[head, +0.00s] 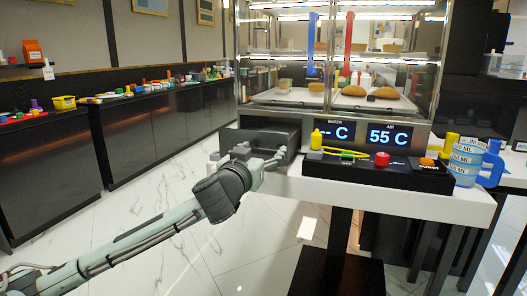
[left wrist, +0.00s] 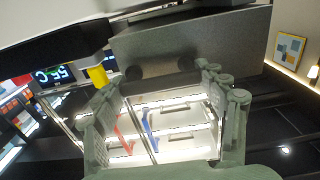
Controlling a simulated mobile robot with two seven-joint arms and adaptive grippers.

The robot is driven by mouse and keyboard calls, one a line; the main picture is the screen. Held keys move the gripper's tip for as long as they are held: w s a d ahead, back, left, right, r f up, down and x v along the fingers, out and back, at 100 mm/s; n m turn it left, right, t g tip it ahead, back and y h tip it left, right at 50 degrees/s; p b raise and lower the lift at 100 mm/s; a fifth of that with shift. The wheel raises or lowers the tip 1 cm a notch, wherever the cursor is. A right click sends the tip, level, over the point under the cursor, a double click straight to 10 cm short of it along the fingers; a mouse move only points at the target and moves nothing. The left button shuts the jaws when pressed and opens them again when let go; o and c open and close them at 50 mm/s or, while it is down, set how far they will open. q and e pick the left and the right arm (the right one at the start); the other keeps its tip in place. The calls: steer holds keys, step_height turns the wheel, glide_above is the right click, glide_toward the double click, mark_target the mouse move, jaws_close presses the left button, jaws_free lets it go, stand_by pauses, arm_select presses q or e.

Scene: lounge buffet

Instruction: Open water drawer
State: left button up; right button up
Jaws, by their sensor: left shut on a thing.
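The water drawer (head: 258,134) is a dark grey box at the lower left of the glass food warmer, under its left door. It juts out left of the control panel. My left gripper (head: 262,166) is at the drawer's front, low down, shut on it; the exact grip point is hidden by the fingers. In the left wrist view the drawer (left wrist: 215,40) is a grey panel with two dark round spots, just beyond my left gripper's fingers (left wrist: 165,115). My right gripper is not in view.
The glass warmer (head: 335,60) holds bread on trays, with blue and red door handles. Its displays (head: 388,136) show "55 C" and a partly dashed reading. A black control box (head: 370,172) and blue-handled measuring jug (head: 466,162) stand on the white counter (head: 440,203). Marble floor lies open at left.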

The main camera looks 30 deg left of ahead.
arm_select(q)
steer(key=shift+s+d, duration=0.1)
steer(key=shift+s, duration=0.55)
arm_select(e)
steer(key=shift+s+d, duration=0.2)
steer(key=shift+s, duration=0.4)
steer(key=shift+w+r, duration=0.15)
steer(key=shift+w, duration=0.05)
arm_select(q)
steer(key=o, duration=1.7)
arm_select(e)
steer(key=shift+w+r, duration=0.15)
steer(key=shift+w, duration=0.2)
